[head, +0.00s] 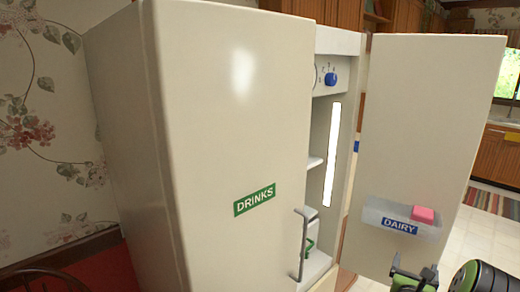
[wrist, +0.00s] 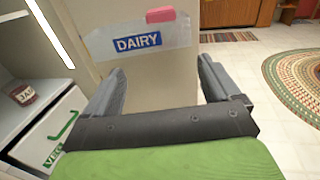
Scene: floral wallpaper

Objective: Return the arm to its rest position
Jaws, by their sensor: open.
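My gripper (head: 414,277) shows at the bottom right of the head view, in front of the lower part of the open fridge door. In the wrist view my gripper (wrist: 162,85) has its two grey fingers apart with nothing between them. The open right door (head: 430,120) carries a clear bin (head: 375,212) labelled DAIRY with a pink block (head: 423,214) in it. The bin (wrist: 100,45) and the pink block (wrist: 160,14) also show beyond my fingers in the wrist view.
The left door (head: 235,110), labelled DRINKS, covers part of the fridge and has a grey handle (head: 300,245). Open floor (wrist: 235,70) and a braided rug (wrist: 297,85) lie to the right.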

